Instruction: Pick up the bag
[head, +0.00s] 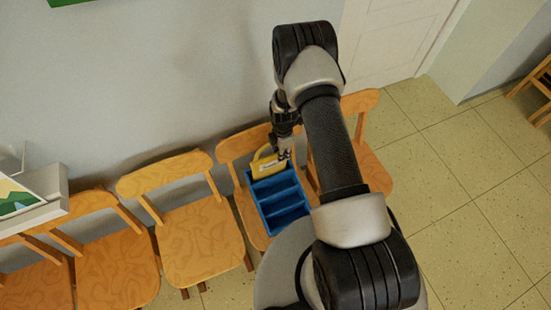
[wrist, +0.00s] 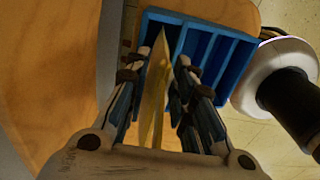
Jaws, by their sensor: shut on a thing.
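The bag (head: 264,165) is yellow with a handle and a pale label. In the head view it stands upright at the back end of a blue compartment crate (head: 286,214). My gripper (head: 284,152) reaches down at the bag's upper right side. In the wrist view the bag (wrist: 158,90) shows edge-on as a thin yellow strip between the two fingers of my gripper (wrist: 168,68), which is shut on it. The blue crate (wrist: 215,30) lies just beyond the fingertips. I cannot tell whether the bag's bottom still touches the crate or the chair.
The crate sits on a wooden chair (head: 251,219) in a row along the grey wall (head: 150,80). Another chair (head: 366,165) stands to the right, partly behind my arm. A white shelf with a picture (head: 25,208) is at the far left. Tiled floor (head: 455,190) is open at right.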

